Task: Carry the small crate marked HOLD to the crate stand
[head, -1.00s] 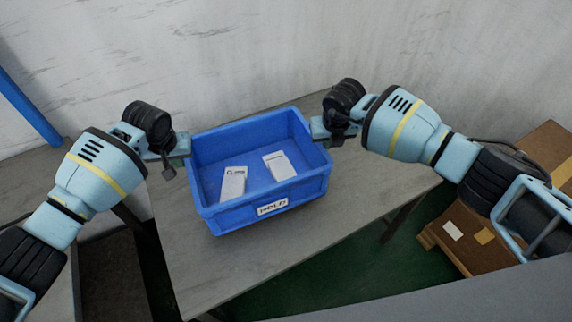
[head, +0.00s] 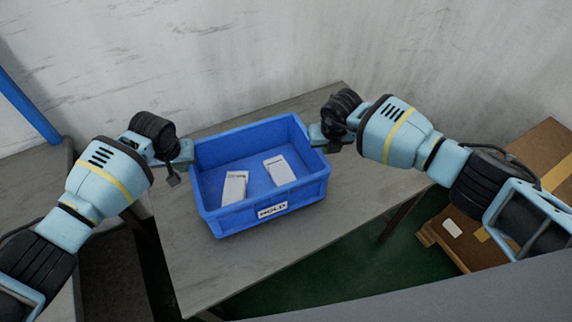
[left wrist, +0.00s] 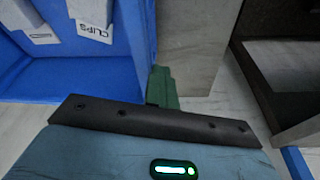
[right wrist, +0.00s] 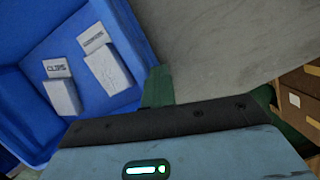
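The blue crate (head: 240,222) with a white HOLD label (head: 272,210) is level above or on a grey-topped table (head: 230,275); I cannot tell whether its base touches. Two pale packs (head: 234,188) (head: 279,170) lie inside. My left gripper (head: 183,153) is at the crate's left end wall, and my right gripper (head: 318,135) is at its right end wall. Both appear shut on the crate's ends. In the left wrist view one green finger (left wrist: 161,86) meets the blue wall; the right wrist view shows the same with its finger (right wrist: 157,86). The inner contact is hidden.
A stained wall (head: 240,60) stands behind the table. Brown cartons (head: 530,165) stand on the floor at the right. A blue post (head: 28,105) rises at the left. The table top in front and right of the crate is clear.

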